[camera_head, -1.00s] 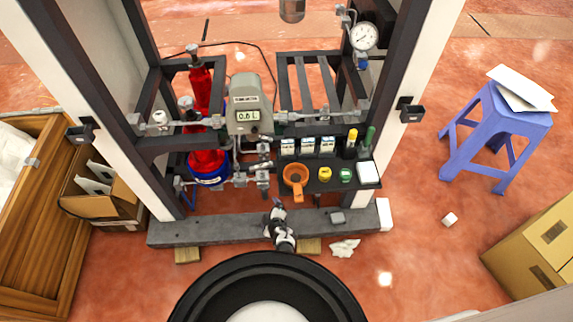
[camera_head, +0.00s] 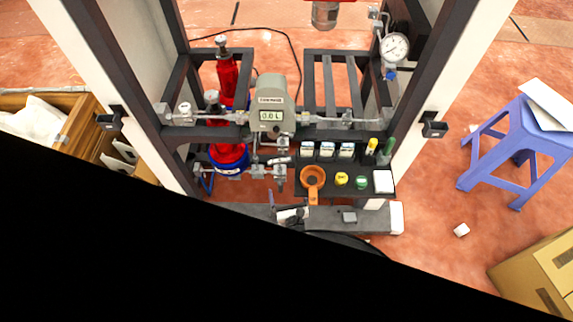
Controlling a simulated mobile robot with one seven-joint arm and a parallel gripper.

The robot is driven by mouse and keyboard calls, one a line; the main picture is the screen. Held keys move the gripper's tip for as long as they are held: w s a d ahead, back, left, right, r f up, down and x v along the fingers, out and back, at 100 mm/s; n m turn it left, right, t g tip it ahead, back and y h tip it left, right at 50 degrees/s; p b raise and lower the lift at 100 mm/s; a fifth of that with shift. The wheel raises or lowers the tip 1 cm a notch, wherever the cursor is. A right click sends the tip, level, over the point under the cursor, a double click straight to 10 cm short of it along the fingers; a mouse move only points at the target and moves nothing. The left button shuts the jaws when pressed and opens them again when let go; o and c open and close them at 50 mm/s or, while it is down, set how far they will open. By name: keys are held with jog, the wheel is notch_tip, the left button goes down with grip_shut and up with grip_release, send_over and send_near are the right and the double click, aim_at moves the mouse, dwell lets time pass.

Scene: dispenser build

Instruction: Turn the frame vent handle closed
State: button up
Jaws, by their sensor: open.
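The dark frame's pipework has a cluster of grey metal valves (camera_head: 280,172) below the grey meter (camera_head: 271,100). A thin blue-violet lever (camera_head: 271,198) shows just below this cluster; I cannot tell whether it is the frame vent handle, nor how it is turned.
A red cylinder (camera_head: 228,72) stands left. A blue stool (camera_head: 510,145) and a box (camera_head: 538,262) are at right. A black shape hides the lower left.

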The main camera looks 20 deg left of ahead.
jog(key=shift+b+x, duration=3.6)
jog(key=shift+x, duration=2.65)
jog(key=c, duration=0.8)
jog(key=shift+s+a+m+t+h, duration=0.1)
jog(key=shift+a+m+t+h, duration=0.25)
jog(key=shift+m+h, duration=0.3)
jog(key=shift+m+t+h+b, duration=0.5)
jog(key=shift+m+h, duration=0.25)
jog(key=shift+h, duration=0.8)
jog(key=shift+o, duration=0.2)
